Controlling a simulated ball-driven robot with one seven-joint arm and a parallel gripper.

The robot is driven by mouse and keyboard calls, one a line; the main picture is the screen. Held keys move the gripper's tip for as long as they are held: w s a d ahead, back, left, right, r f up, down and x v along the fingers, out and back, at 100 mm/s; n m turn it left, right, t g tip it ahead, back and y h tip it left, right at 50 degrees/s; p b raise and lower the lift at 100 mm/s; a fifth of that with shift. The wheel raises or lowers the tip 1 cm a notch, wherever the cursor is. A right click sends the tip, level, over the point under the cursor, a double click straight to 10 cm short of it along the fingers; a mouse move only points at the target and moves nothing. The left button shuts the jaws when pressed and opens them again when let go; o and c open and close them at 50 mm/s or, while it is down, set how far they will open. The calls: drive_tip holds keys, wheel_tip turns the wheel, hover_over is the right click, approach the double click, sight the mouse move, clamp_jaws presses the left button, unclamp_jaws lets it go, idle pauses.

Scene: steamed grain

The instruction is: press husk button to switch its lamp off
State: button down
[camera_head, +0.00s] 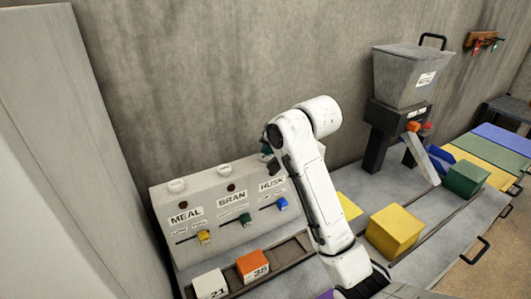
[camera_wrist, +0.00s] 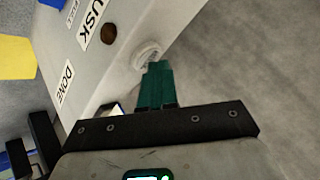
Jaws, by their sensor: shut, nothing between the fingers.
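The sloped grey panel (camera_head: 163,217) carries MEAL, BRAN and HUSK labels. The HUSK label (camera_wrist: 90,22) shows in the wrist view, with a dark brown disc (camera_wrist: 108,34) beside it that looks unlit. A white round knob (camera_wrist: 147,53) sits on the panel's top edge above that disc. I cannot tell for certain which is button and which is lamp. My gripper (camera_wrist: 155,68) has green fingers, shut and empty, with the tips at the white knob; contact is unclear. In the head view my gripper (camera_head: 266,149) is above the HUSK end, and my arm hides the knob.
Blue slider (camera_head: 282,204) sits below HUSK. White (camera_head: 210,285) and orange (camera_head: 252,266) numbered blocks lie in front of the panel. A yellow block (camera_head: 395,231) stands right of my arm; a grey hopper (camera_head: 405,75) stands behind. The wall is close behind the panel.

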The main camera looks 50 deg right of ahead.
sight(269, 157)
drive_tip(key=shift+r+p, duration=0.3)
drive_tip(key=shift+p, duration=0.1)
wheel_tip(269, 157, up, 4)
drive_tip(key=p, duration=0.4)
drive_tip(key=shift+r+p, duration=0.1)
drive_tip(key=shift+p, duration=0.3)
drive_tip(key=shift+r, duration=0.9)
